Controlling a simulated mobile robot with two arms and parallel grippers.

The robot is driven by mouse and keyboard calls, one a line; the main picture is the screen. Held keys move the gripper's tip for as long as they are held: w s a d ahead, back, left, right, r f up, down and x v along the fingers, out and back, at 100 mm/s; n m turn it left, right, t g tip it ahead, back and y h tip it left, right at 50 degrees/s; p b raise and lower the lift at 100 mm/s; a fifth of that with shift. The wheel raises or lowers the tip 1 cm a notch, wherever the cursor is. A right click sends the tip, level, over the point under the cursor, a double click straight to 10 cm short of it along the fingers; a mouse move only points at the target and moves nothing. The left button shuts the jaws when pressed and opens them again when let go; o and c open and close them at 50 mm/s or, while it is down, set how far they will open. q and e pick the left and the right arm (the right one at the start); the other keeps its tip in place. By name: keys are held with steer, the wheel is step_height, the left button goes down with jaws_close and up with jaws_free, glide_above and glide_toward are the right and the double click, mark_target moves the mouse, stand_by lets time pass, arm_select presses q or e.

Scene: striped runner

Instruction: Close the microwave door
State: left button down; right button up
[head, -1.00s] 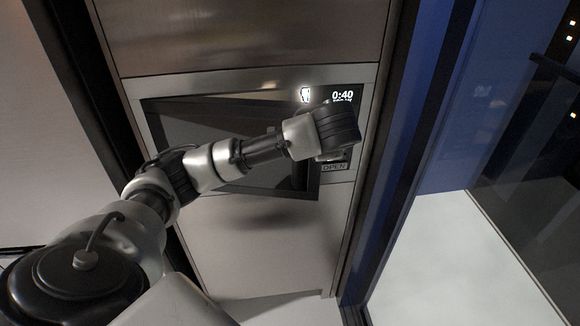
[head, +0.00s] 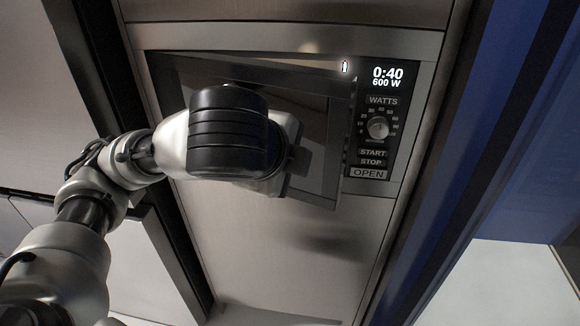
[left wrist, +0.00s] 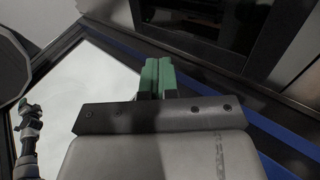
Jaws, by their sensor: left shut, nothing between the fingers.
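The microwave (head: 395,75) is built into a steel cabinet, with its lit control panel on the right. Its dark-glass door (head: 312,100) is in front of the cavity; its lower right corner reaches below the panel's bottom edge, so it looks slightly ajar, though the gap is hard to judge. My left gripper is in front of the door's lower middle in the head view, its fingertips hidden behind the wrist. In the left wrist view its green-padded fingers (left wrist: 158,76) are together and empty. Contact with the door cannot be told.
Steel cabinet fronts (head: 290,250) lie below the microwave and above it. A blue wall panel (head: 480,140) stands to the right, with pale floor (head: 490,285) below it. The space before the control panel is clear.

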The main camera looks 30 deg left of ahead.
arm_select(q)
steer(key=w+r+p+x, duration=0.1)
steer(key=x, duration=1.1)
steer(key=shift+w+a, duration=0.2)
steer(key=shift+a, duration=0.1)
arm_select(e)
steer(key=shift+s+a+r, duration=0.15)
steer(key=shift+s+r, duration=0.05)
steer(key=shift+s, duration=0.4)
steer(key=shift+s+a+r, duration=0.1)
steer(key=shift+s+r, duration=0.1)
steer(key=shift+s, duration=0.35)
arm_select(q)
steer(key=shift+r, duration=0.15)
arm_select(e)
steer(key=shift+s, duration=0.15)
